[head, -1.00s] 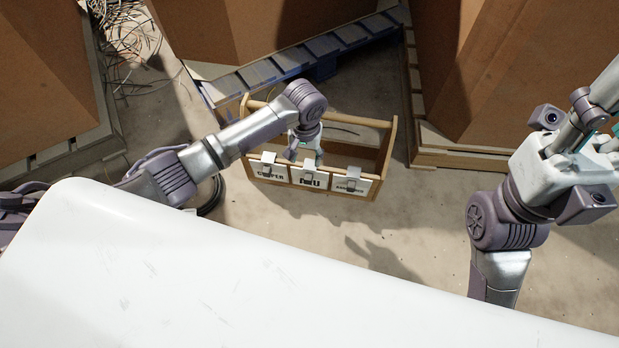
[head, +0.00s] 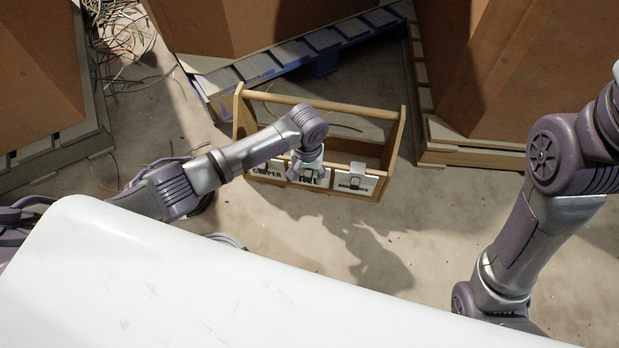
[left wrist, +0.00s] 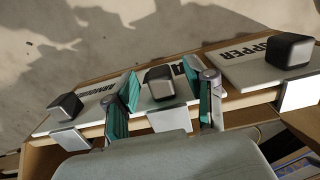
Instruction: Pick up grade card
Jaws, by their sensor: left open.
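A wooden tote (head: 392,150) with a top bar stands on the floor, and three white grade cards hang along its near side. The left card (head: 264,174) reads COPPER, and the right card (head: 362,187) seems to read ARMOURED. The middle card (left wrist: 182,78) is mostly hidden by my left gripper (head: 306,172). In the left wrist view, my open left gripper (left wrist: 166,92) has one teal-padded finger on each side of the middle card's dark block (left wrist: 159,82) and metal clip (left wrist: 170,119). I cannot tell whether the fingers touch them. My right gripper is out of view.
Large brown boxes (head: 545,70) on pallets stand behind and to both sides. A blue pallet (head: 325,62) lies behind the tote. Loose wires (head: 125,30) lie at the upper left. A white surface (head: 200,275) fills the foreground. The floor right of the tote is clear.

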